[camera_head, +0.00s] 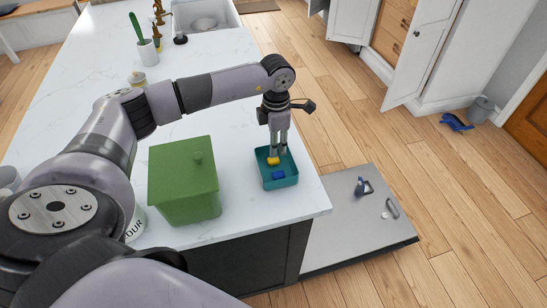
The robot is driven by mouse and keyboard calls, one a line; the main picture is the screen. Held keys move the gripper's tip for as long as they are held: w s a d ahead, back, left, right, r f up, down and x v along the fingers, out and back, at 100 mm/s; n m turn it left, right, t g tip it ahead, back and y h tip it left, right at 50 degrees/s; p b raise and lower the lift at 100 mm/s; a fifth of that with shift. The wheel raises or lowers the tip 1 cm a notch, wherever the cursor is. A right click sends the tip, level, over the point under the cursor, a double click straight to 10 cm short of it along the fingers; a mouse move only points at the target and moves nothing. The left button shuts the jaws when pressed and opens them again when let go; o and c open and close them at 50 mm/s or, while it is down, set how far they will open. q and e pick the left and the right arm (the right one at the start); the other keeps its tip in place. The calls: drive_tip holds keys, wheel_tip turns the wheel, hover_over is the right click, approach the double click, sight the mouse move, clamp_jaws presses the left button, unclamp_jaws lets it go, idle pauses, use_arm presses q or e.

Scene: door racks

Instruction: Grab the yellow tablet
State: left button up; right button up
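A small yellow tablet (273,161) lies in a teal open box (292,182) near the right edge of the white counter. A blue tablet (278,175) lies in front of it in the same box. My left gripper (277,152) points down into the box, with its fingertips at or just above the yellow tablet. Whether they touch it, and how far they are apart, is too small to tell. My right gripper is not in view.
A green lidded canister (184,184) stands left of the box on the counter (232,151). A cup with a green-handled utensil (147,52) and a sink (205,18) are farther back.

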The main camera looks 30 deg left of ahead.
sight(273, 161)
use_arm(q)
drive_tip(key=shift+s+f+p, duration=0.25)
drive_tip(key=shift+f+p, duration=0.7)
drive_tip(key=shift+p, duration=0.05)
wheel_tip(273, 161, down, 2)
drive_tip(key=shift+w+f+p, duration=0.1)
drive_tip(key=shift+f+p, duration=0.15)
drive_tip(key=shift+p, duration=0.05)
drive_tip(key=shift+f, duration=0.3)
drive_tip(key=c, duration=0.5)
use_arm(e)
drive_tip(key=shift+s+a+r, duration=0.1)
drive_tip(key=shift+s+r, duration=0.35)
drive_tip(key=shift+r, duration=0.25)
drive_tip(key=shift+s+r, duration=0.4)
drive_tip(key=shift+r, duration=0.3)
